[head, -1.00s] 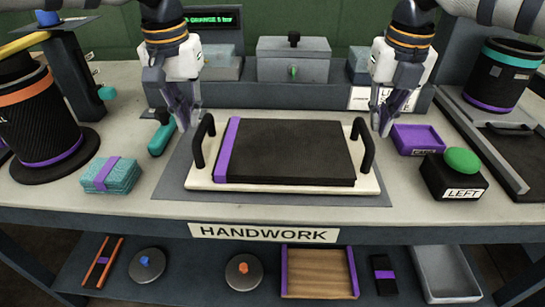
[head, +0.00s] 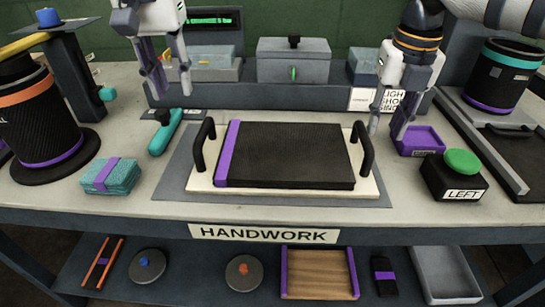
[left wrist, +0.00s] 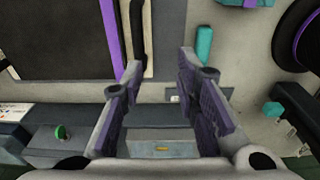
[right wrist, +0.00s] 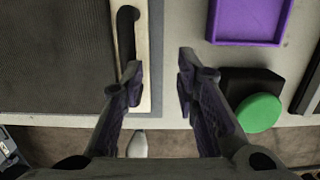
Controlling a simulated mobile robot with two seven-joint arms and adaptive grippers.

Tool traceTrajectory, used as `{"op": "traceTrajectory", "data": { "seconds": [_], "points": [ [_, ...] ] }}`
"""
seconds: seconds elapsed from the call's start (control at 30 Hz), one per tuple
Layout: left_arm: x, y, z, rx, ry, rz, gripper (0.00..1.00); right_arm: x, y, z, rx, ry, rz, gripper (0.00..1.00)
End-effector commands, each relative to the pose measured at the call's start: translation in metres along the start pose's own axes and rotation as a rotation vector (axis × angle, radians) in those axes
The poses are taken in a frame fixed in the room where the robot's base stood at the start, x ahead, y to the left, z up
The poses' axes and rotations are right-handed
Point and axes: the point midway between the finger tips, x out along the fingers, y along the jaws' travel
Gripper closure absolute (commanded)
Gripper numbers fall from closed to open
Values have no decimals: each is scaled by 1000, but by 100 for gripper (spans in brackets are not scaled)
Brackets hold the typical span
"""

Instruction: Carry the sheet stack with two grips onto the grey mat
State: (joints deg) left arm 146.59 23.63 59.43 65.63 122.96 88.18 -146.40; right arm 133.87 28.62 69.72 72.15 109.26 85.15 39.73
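The sheet stack (head: 290,150), black with a purple band along its left edge, lies flat on a cream board (head: 366,190) with a black upright handle at each end. The board rests on the grey mat (head: 172,190). My left gripper (head: 172,90) is open and empty, raised behind the board's left end. My right gripper (head: 386,134) is open and empty, just right of the right handle (head: 366,150). In the left wrist view, the left handle (left wrist: 137,30) is seen beyond the open fingers. In the right wrist view, the right handle (right wrist: 126,30) lies left of the fingers.
A teal-handled tool (head: 166,133) and a banded teal block (head: 110,176) lie left of the mat. A purple tray (head: 418,141) and a green button on a black box (head: 455,185) stand right. A grey box (head: 293,60) stands behind.

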Motion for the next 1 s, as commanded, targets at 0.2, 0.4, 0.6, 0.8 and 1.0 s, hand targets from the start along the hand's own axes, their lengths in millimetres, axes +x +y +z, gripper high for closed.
{"op": "traceTrajectory", "data": {
  "seconds": [0.2,0.4,0.6,0.8,1.0],
  "points": [
    [-39,0,0,0,1,0,72,0,0,0,0,0,0,72],
    [-45,0,0,1,-1,-1,72,-23,0,1,-1,-4,0,72],
    [-45,0,0,1,-1,-1,72,-78,0,1,0,-6,0,72],
    [-44,0,0,1,-1,-1,72,-113,0,0,1,-2,-1,72],
    [-44,0,0,1,-1,-1,72,-121,0,0,-1,1,0,72]
  ]
}}
